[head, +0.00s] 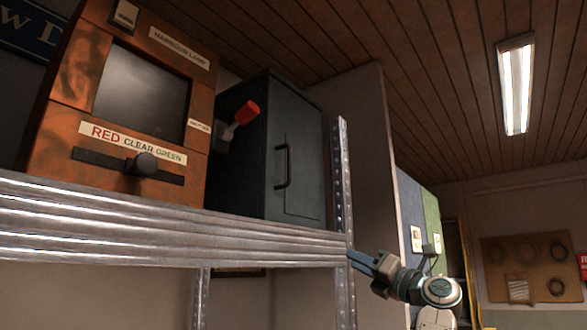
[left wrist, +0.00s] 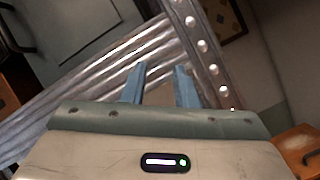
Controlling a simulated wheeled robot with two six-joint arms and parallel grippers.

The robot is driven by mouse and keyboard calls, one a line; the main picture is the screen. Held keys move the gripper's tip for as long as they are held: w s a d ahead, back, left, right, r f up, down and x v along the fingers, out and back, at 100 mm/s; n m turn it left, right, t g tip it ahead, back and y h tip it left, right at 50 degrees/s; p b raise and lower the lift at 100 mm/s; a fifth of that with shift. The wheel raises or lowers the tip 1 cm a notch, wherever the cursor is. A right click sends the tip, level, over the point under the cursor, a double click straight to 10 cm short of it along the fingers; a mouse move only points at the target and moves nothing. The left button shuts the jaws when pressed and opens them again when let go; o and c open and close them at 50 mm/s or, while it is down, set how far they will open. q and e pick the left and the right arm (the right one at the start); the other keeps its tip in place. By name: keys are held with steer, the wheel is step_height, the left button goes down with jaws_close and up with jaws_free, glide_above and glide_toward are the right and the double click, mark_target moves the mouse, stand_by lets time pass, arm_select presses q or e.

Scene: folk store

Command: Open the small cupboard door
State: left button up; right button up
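The small cupboard (head: 265,150) is a dark grey-green metal box on the shelf in the head view. Its door (head: 303,165) looks shut, with a dark upright bar handle (head: 283,162). In the left wrist view, the door (left wrist: 75,35) shows at the upper left, and part of the dark handle (left wrist: 14,38) is at the left edge. My left gripper (head: 353,257) is below and right of the door, near the shelf's front right corner. Its two blue fingers (left wrist: 161,72) are apart with nothing between them. My right gripper is not in view.
The ribbed metal shelf edge (head: 150,228) and perforated post (head: 344,180) are close to my left gripper. An orange lamp box (head: 130,85) and a red-tipped lever (head: 243,115) stand left of the door.

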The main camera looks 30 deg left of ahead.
arm_select(q)
steer(key=s+r+n+g+h, duration=0.15)
steer(key=s+r+n, duration=0.25)
steer(key=s+r, duration=0.6)
steer(key=n+t+h+b, duration=0.1)
steer(key=n+t+h, duration=0.1)
steer(key=n+h, duration=0.1)
glide_toward(289, 178)
step_height(289, 178, up, 4)
steer(key=shift+m, duration=0.3)
steer(key=p+x, duration=0.1)
steer(key=x, duration=0.9)
steer(key=shift+w+a+f, duration=0.2)
steer(key=shift+w, duration=0.05)
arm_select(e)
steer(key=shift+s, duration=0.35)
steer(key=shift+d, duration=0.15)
arm_select(q)
jaws_close()
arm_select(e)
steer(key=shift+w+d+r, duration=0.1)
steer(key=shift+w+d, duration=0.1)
